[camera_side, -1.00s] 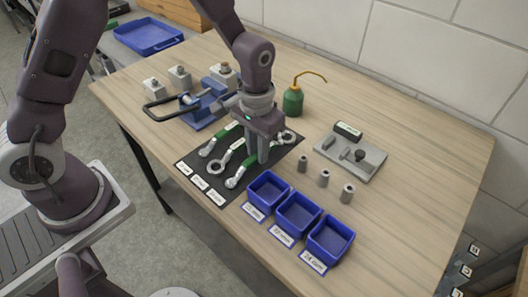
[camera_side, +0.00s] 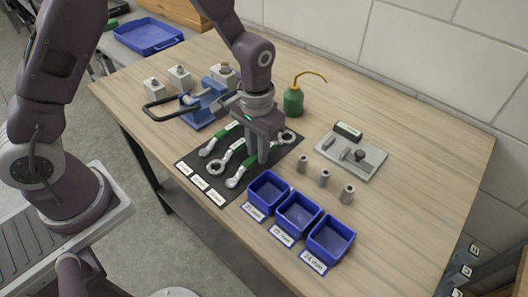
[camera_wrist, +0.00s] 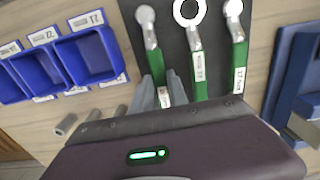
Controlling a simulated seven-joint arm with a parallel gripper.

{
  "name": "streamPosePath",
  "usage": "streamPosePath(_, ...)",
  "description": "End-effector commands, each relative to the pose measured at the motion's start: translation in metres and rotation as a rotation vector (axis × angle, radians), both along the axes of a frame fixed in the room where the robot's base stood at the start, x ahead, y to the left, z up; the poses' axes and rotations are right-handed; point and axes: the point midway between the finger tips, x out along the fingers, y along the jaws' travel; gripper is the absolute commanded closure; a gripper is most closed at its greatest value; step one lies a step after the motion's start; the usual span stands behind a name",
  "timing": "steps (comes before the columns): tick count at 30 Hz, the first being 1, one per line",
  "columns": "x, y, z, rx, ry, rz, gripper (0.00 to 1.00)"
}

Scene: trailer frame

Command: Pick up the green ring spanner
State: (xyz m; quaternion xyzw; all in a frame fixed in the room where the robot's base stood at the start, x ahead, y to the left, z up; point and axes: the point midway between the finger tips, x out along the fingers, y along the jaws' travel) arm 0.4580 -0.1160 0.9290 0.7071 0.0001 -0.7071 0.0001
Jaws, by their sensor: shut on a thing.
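Several spanners with green handles lie on a black mat (camera_side: 187,161). My gripper (camera_side: 263,160) points down and is shut on the handle of the spanner nearest the blue trays (camera_side: 249,170). In the wrist view this held spanner (camera_wrist: 155,62) is the leftmost, with my gripper's fingers (camera_wrist: 161,88) on either side of its labelled handle. It appears still at mat level. The middle spanner (camera_wrist: 194,50) shows a clear open ring at its head. The right spanner (camera_wrist: 238,50) lies beside it. The fingers hide part of the held handle.
Three blue trays (camera_side: 331,239) with labels stand close by at the mat's front right. Small metal cylinders (camera_side: 324,178), a grey plate with fittings (camera_side: 366,164), a green oil can (camera_side: 293,101) and a blue vice (camera_side: 203,108) surround the mat.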

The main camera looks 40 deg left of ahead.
Motion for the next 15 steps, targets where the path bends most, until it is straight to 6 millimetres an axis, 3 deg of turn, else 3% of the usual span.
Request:
streamPosePath(11,0.000,0.000,0.001,0.000,-0.002,0.000,1.00)
streamPosePath(15,0.002,0.000,0.024,-0.001,-0.007,0.000,1.00)
